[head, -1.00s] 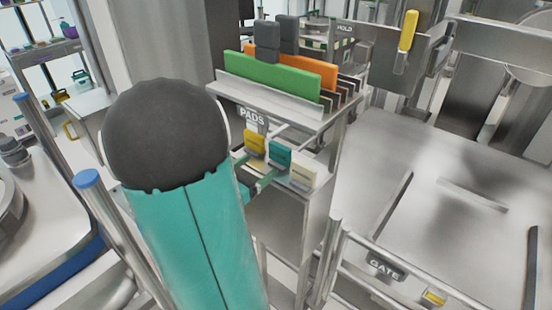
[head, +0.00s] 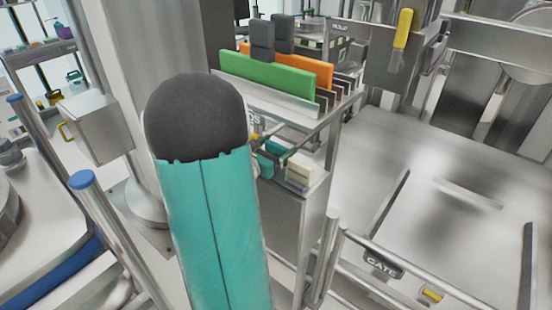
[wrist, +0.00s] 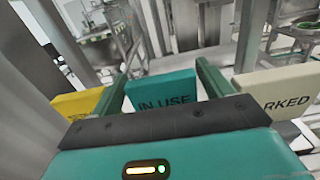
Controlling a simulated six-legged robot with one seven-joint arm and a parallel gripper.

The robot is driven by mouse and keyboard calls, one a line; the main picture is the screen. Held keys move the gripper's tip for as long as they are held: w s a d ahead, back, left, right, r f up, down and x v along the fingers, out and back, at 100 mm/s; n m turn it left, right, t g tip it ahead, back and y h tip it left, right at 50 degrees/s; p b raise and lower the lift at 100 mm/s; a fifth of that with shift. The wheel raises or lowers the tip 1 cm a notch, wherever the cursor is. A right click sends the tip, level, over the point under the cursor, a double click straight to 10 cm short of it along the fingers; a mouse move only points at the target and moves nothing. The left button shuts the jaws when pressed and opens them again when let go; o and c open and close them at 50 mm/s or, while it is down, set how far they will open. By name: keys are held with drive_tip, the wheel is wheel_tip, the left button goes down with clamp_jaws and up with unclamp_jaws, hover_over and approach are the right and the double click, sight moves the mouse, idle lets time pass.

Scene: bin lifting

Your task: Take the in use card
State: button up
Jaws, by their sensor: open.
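The teal card (wrist: 165,97) reads "IN USE" in the wrist view, standing between a yellow card (wrist: 76,104) and a cream card (wrist: 278,92) ending in "RKED". My gripper (wrist: 160,82) is open, with one green finger to each side of the teal card. I cannot tell whether the fingers touch it.
The cards stand on a metal stand under a rack with a green pad (head: 266,82) and an orange pad (head: 295,68).

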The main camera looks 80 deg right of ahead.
drive_tip(key=c, duration=0.8)
drive_tip(key=shift+r, duration=0.1)
